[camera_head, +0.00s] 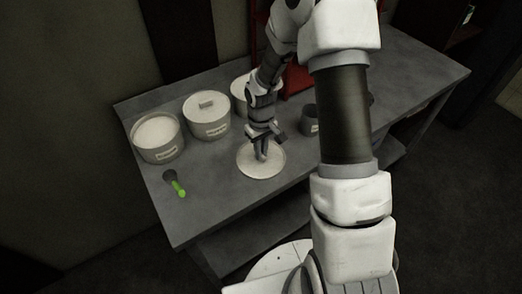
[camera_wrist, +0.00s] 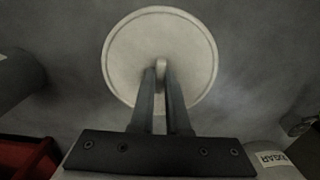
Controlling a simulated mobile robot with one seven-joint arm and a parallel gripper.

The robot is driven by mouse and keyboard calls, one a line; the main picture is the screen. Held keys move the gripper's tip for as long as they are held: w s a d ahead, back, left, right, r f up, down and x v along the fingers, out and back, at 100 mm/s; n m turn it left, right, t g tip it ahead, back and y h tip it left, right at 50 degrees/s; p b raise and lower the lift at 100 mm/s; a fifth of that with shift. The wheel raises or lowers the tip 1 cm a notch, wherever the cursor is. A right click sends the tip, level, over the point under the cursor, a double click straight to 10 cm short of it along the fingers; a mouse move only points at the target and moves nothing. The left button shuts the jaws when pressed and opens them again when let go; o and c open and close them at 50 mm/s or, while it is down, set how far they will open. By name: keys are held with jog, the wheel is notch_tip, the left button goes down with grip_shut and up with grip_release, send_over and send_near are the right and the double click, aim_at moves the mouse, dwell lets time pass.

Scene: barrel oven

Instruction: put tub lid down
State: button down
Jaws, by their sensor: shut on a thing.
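The tub lid (camera_head: 273,171) is a pale round disc with a raised handle. It is at or just above the grey table top, near the front edge; the exact gap is hard to tell. In the wrist view the lid (camera_wrist: 125,55) fills the upper middle. My gripper (camera_head: 262,156) is above the lid with its fingers pointing down. In the wrist view my gripper (camera_wrist: 161,80) is shut on the lid's handle. An open tub (camera_head: 158,133) with pale contents stands at the left of the table.
A lidded tub (camera_head: 207,124) and another tub (camera_head: 239,92) stand in a row at the back. A green-handled scoop (camera_head: 176,187) lies left of the lid. A small dark pot (camera_head: 309,127) stands to the right. The table (camera_head: 205,210) is bare in front of the scoop.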

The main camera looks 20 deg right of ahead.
jog(key=shift+f, duration=0.2)
jog(key=c, duration=0.9)
grip_release()
jog(key=shift+r, duration=0.1)
jog(key=s+r+m+t, duration=0.1)
jog(key=s+r, duration=0.2)
jog(key=r, duration=0.9)
jog(key=s+r+t, duration=0.1)
jog(key=s+r, duration=0.3)
jog(key=r, duration=0.9)
jog(key=s+r+m+t, duration=0.1)
jog(key=s+r, duration=0.2)
jog(key=s, duration=0.3)
jog(key=s+r+m+t, duration=0.1)
jog(key=s+r+t, duration=0.1)
jog(key=s+r, duration=0.2)
jog(key=s, duration=0.3)
jog(key=shift+s+r+m+t+p, duration=0.25)
jog(key=shift+m+t+p, duration=0.05)
